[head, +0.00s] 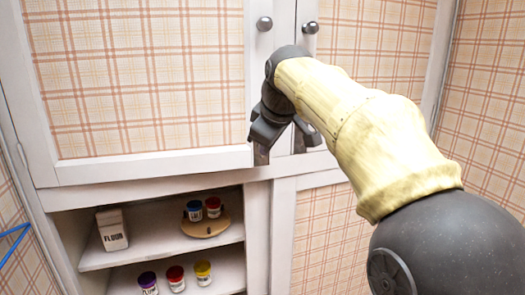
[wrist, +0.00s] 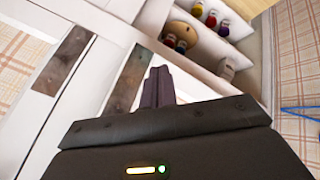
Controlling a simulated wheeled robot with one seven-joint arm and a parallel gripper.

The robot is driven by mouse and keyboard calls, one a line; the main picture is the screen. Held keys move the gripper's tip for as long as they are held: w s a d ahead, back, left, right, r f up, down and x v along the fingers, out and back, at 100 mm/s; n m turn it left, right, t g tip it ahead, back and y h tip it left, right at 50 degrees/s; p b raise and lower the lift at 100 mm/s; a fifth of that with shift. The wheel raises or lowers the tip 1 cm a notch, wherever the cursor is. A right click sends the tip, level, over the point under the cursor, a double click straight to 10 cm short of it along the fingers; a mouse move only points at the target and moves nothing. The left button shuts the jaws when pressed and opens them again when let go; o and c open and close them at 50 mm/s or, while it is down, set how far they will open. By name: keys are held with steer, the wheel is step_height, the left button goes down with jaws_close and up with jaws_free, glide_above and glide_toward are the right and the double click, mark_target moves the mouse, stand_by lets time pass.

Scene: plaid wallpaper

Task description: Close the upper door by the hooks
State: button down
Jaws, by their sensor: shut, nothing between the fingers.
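The left upper door (head: 135,75) has a white frame, a plaid panel and a round knob (head: 264,24). The right upper door (head: 378,50) stands beside it with its own knob (head: 311,27). Both look shut or nearly shut; a small gap cannot be told. Two brownish metal plates, possibly the hooks, show in the wrist view, one (wrist: 130,80) beside my fingers and one (wrist: 62,62) further left. My gripper (head: 266,133) is at the lower inner corner of the left door, shut and empty. Its fingers also show in the wrist view (wrist: 158,82). Whether they touch the door cannot be told.
Below is an open shelf compartment holding a flour package (head: 112,229), a round board (head: 206,226) with two small jars, and several jars (head: 175,278) lower down. A lower right door (head: 325,240) is shut. A blue bar (head: 14,240) shows at the left edge.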

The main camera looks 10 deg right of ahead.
mark_target(192, 114)
steer(key=shift+w, duration=0.15)
